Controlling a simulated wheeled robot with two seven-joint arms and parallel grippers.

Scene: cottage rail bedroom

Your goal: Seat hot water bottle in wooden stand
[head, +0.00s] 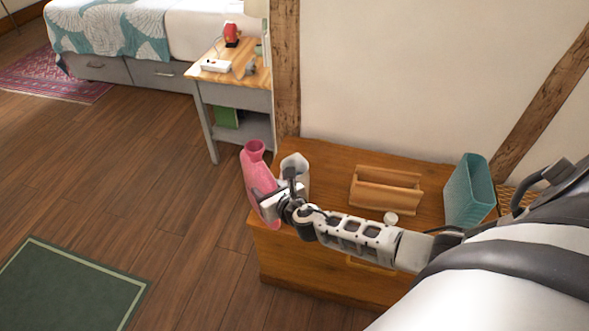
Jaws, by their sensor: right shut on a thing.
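A pink hot water bottle (256,176) is held upright, slightly tilted, at the left end of the wooden chest. My right gripper (270,204) is shut on the hot water bottle, near its lower body; the fingers partly hide it. The wooden stand (388,189), an open slotted holder, sits on the chest top to the right of the gripper, apart from the bottle. Nothing shows in its slot. My left gripper is not in view.
A nightstand (230,94) stands behind. A timber post (286,70) rises by the wall.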

